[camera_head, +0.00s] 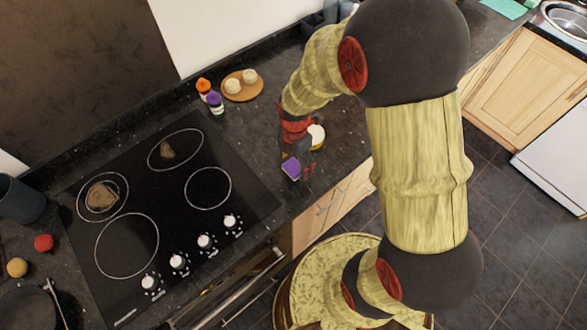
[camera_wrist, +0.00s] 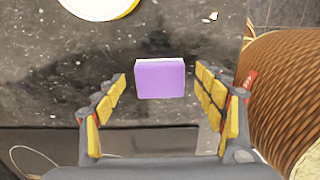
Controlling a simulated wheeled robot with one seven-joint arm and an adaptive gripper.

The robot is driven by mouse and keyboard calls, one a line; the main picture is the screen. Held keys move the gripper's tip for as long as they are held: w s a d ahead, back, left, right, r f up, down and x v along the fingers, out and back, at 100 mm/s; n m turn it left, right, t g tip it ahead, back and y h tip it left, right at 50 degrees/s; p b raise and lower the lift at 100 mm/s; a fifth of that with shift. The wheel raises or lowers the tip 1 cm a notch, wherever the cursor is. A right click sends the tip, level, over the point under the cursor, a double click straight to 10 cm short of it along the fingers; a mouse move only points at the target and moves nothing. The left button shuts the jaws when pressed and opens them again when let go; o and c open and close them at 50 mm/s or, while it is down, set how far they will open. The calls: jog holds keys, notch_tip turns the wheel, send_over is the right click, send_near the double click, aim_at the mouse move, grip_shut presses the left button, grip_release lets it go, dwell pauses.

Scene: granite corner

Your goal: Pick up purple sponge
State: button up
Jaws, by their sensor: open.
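The purple sponge (camera_head: 291,169) lies on the dark granite counter, to the right of the cooktop, in the head view. In the wrist view the purple sponge (camera_wrist: 160,79) is a small block near the middle, ahead of the fingertips and between their lines. My gripper (camera_wrist: 163,80) is open, with one yellow-padded finger on each side, and nothing is in it. In the head view my gripper (camera_head: 304,165) is above the counter at the sponge and is partly hidden by my wrist. I cannot tell the exact height between fingers and sponge.
A white and yellow round item (camera_head: 317,136) lies just behind the sponge. Two bottles (camera_head: 210,98) and a wooden plate with pale round items (camera_head: 243,90) stand farther back. The black cooktop (camera_head: 165,215) is left. The counter's front edge is close on the right.

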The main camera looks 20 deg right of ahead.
jog(key=shift+f, duration=0.3)
jog(key=shift+c, duration=0.6)
jog(key=c, duration=0.8)
jog(key=shift+c, duration=0.2)
